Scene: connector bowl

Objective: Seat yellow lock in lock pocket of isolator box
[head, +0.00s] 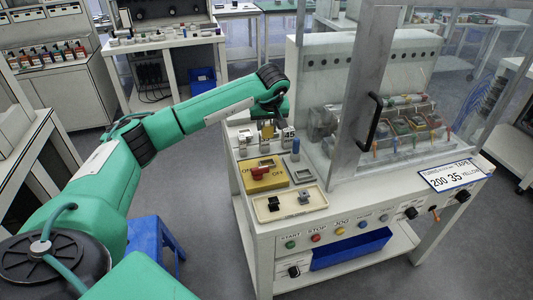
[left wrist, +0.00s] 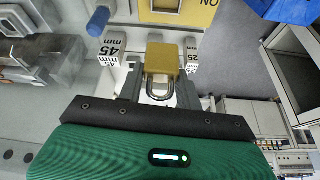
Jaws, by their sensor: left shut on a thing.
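The yellow lock (left wrist: 162,57) is a padlock with a grey shackle, held between the two fingers of my left gripper (left wrist: 161,85) in the left wrist view. In the head view my left gripper (head: 268,122) is above the back left part of the bench, with the lock (head: 268,131) small and partly hidden below it. The isolator box (head: 270,181) is yellow with a red switch and ON and OFF lettering, in front of the gripper. Its edge also shows at the top of the left wrist view (left wrist: 178,14). The lock is apart from the box. My right gripper is not in view.
A 45 mm block (head: 288,134) and a smaller block (head: 245,139) stand either side of the gripper. A blue peg (head: 295,150) stands behind the isolator box. A cream tray (head: 262,214) with dark parts lies in front. A clear-walled enclosure (head: 345,95) rises at the right.

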